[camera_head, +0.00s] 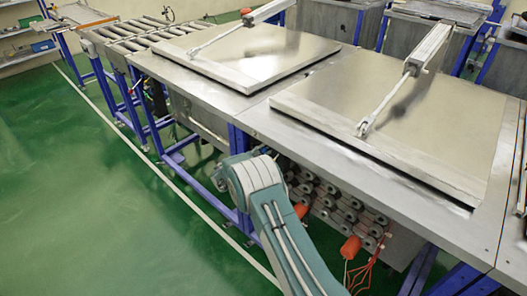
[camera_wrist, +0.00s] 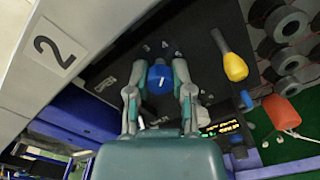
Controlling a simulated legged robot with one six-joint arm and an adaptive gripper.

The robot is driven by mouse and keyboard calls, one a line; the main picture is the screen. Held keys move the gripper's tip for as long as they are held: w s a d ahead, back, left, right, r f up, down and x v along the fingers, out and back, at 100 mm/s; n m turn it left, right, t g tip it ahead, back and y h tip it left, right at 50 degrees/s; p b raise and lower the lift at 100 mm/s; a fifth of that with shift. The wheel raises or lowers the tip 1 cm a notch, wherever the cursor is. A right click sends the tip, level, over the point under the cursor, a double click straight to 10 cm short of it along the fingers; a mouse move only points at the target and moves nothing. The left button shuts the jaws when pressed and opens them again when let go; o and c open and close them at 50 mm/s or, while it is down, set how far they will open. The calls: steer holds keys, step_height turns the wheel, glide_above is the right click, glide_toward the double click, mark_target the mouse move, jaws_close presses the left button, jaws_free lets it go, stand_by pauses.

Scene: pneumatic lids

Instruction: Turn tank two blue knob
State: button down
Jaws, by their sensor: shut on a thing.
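The blue knob (camera_wrist: 160,80), with a white pointer line, sits on a dark control panel (camera_wrist: 115,67) in the wrist view. A white label with the number 2 (camera_wrist: 57,48) is on the grey frame to its left. My gripper (camera_wrist: 158,72) has one finger on each side of the knob and is shut on it. In the head view my teal arm reaches toward the side of the tank bench, and it hides the gripper, knob and panel there.
A yellow-tipped handle (camera_wrist: 235,66) stands right of the knob, with a small blue button (camera_wrist: 246,98) below it. An orange part (camera_wrist: 281,112) and several grey cylinders lie further right. Flat metal lids (camera_head: 250,50) cover the tanks; green floor (camera_head: 80,200) is clear at left.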

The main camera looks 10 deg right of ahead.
steer(key=n, duration=0.4)
steer(key=shift+a+f+n, duration=0.1)
steer(key=shift+f+n, duration=0.15)
steer(key=shift+n, duration=2.75)
steer(key=shift+c, duration=2.4)
jaws_free()
steer(key=shift+r, duration=0.1)
steer(key=v, duration=1.2)
